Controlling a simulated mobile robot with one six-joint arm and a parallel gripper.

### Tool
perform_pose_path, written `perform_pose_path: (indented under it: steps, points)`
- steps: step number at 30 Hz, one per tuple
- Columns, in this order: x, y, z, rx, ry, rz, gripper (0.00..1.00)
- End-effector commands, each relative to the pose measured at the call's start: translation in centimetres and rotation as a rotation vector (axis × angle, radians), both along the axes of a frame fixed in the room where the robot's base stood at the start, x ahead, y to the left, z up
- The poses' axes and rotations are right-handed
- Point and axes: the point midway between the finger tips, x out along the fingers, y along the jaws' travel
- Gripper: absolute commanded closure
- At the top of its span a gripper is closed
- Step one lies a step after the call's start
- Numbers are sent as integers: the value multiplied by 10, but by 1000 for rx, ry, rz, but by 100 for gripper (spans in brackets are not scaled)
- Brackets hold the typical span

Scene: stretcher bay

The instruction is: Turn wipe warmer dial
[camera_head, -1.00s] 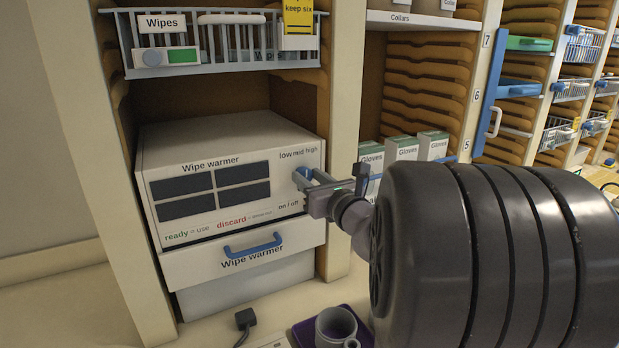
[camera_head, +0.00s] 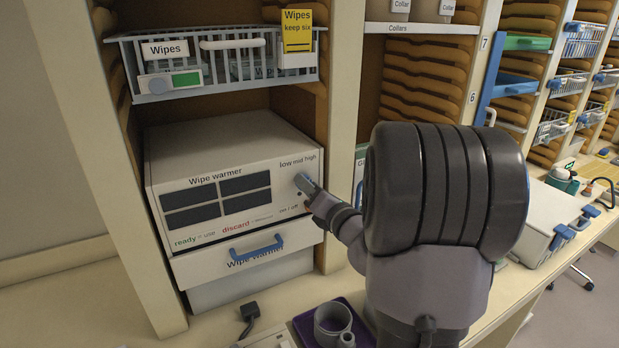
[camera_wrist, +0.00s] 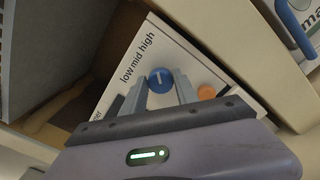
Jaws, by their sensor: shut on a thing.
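The wipe warmer (camera_head: 222,190) is a white box with dark windows in the cabinet bay. Its blue round dial (camera_wrist: 160,80) with a white pointer line sits under the words low, mid, high in the wrist view. My gripper (camera_wrist: 163,88) has one finger on each side of the dial and is shut on it. In the head view my gripper (camera_head: 306,188) reaches the warmer's right front, and the dial is mostly hidden by it. An orange round button (camera_wrist: 206,92) sits just right of the fingers in the wrist view.
A wire basket of wipes (camera_head: 222,75) hangs above the warmer. A blue-handled drawer (camera_head: 250,255) is below it. A grey mug (camera_head: 333,322) on a purple tray stands on the counter in front. A cabinet post (camera_head: 345,120) rises right of the warmer.

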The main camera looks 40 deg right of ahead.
Motion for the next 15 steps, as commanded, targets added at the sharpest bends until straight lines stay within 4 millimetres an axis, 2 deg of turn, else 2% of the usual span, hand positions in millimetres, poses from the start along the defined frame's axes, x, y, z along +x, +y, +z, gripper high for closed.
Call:
perform_pose_path:
  steps: [15]
  points:
    - [0,0,-1,79,-19,0,100]
